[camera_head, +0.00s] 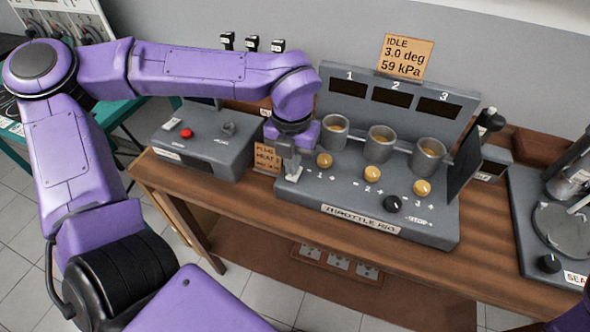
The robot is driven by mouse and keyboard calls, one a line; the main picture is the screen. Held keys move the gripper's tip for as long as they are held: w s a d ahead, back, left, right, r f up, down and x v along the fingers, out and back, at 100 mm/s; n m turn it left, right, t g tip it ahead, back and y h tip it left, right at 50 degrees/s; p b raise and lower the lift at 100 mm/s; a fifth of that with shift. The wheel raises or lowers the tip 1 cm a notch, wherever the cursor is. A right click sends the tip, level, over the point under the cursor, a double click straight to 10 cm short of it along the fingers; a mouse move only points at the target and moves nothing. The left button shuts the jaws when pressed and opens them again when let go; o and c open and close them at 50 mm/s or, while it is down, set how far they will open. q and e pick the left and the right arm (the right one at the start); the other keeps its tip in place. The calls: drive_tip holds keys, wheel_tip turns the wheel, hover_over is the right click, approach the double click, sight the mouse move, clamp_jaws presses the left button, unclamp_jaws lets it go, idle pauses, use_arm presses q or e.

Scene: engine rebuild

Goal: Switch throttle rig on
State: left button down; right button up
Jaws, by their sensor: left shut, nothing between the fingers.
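The grey throttle rig (377,218) stands on the wooden bench. Its upright panel has three dark displays numbered 1, 2 and 3, all unlit. Three metal cups stand in a row, with yellow knobs (373,173) in front of them. A black knob (392,203) sits near the front right, by the label STOP. My left gripper (291,176) is shut and empty, pointing down at the left end of the rig's top. It hides that part of the rig; I cannot tell whether it touches. My right gripper is not in view.
A grey box (205,142) with a red button stands left of the rig. A machine with a round plate (563,230) stands at the right. An orange card (403,58) above reads IDLE, 3.0 deg, 59 kPa. A smaller card (266,158) stands beside my gripper.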

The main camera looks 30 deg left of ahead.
use_arm(q)
drive_tip(key=shift+f+b, duration=0.65)
drive_tip(key=shift+f, duration=0.35)
idle(0.3)
drive_tip(key=shift+s, duration=0.1)
wheel_tip(320, 180, up, 7)
drive_tip(key=p, duration=0.7)
drive_tip(key=shift+r, duration=0.15)
